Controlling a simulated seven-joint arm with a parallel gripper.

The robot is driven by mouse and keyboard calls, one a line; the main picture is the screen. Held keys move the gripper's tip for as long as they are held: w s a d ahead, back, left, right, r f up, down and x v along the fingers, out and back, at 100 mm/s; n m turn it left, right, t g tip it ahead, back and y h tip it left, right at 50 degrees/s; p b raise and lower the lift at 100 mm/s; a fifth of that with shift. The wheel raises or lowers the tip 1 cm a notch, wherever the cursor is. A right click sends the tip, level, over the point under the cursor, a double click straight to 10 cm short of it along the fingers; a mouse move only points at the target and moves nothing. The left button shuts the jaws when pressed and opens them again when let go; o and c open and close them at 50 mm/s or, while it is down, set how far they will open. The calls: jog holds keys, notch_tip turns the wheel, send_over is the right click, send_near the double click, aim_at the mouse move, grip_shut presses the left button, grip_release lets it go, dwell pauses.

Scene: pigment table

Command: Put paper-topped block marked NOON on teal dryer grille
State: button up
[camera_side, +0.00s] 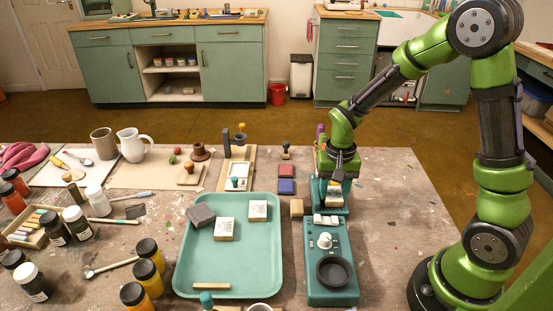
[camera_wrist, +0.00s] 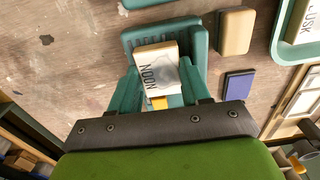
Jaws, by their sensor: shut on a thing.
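The paper-topped block marked NOON (camera_wrist: 157,72) is pale, with dark lettering on its white top. My gripper (camera_wrist: 160,88) is shut on it, with a finger on each side. In the side view my gripper (camera_side: 332,178) is low over the teal dryer (camera_side: 333,211), behind the teal device with a knob. The dryer also shows beneath and beyond the block in the wrist view (camera_wrist: 138,36). The block looks slightly turned relative to the dryer. The block and fingers hide most of the grille; I cannot tell whether the block touches it.
A teal device (camera_side: 316,292) with a knob and black dish stands in front of the dryer. A tan block (camera_side: 297,208) and red and blue pads (camera_side: 286,187) are to the left. A teal tray (camera_side: 190,270) holds paper-topped blocks. Table on the right (camera_side: 395,205) is clear.

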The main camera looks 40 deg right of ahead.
jog(key=o, duration=1)
jog(key=shift+o, duration=0.4)
jog(key=shift+w+a, duration=0.1)
jog(key=shift+c, duration=0.7)
